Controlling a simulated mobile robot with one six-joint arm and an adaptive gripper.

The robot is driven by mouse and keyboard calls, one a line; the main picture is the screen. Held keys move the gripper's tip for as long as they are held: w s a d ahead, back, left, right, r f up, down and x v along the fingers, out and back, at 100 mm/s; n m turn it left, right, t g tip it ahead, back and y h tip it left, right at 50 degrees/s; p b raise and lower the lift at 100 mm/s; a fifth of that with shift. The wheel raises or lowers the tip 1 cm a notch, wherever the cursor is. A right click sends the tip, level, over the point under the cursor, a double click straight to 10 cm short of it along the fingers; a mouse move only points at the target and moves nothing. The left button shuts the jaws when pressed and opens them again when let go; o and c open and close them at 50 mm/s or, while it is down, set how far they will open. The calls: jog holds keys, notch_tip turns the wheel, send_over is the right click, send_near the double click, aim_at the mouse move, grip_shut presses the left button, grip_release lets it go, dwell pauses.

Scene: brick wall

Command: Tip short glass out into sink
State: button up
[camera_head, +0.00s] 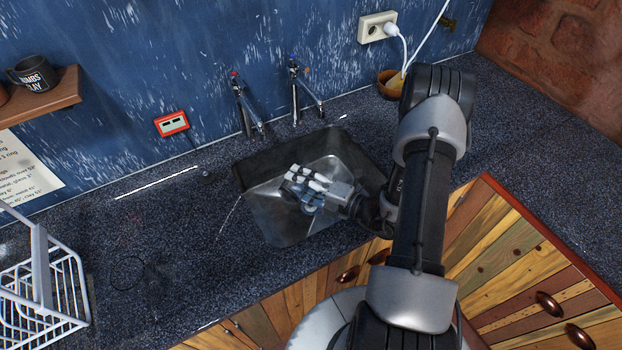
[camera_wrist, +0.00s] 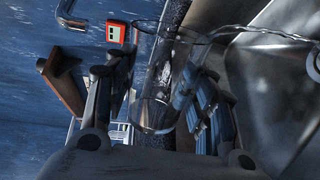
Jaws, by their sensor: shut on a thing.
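The short glass (camera_wrist: 158,85) is clear and sits between the two fingers of my gripper (camera_wrist: 160,100) in the wrist view. My gripper is shut on it. The glass looks tilted, and its rim is hard to trace against the background. In the head view my gripper (camera_head: 308,188) is over the sink (camera_head: 285,225), inside the basin's outline. The glass is too faint there to make out clearly. I cannot tell whether any liquid is in it. The metal basin also fills the right side of the wrist view (camera_wrist: 265,100).
Two taps (camera_head: 243,105) (camera_head: 305,90) stand behind the sink. A white dish rack (camera_head: 45,275) is at the left, and a mug (camera_head: 35,73) sits on a wooden shelf (camera_head: 45,98). A bowl (camera_head: 390,83) stands at the back right. The counter (camera_head: 165,235) left of the sink is mostly clear.

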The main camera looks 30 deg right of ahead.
jog(key=shift+w+d+f+m+p, duration=0.1)
jog(key=shift+d+f+m+p, duration=0.1)
jog(key=shift+f+m+p, duration=0.3)
dwell(0.4)
jog(key=shift+d+m, duration=0.1)
jog(key=shift+m, duration=0.2)
jog(key=shift+w+r, duration=0.1)
jog(key=n+b, duration=0.1)
jog(key=a+r+n+b, duration=0.1)
jog(key=shift+s+n, duration=0.3)
jog(key=shift+s+a+r+n, duration=0.15)
jog(key=shift+r+n, duration=0.1)
jog(key=shift+n, duration=0.15)
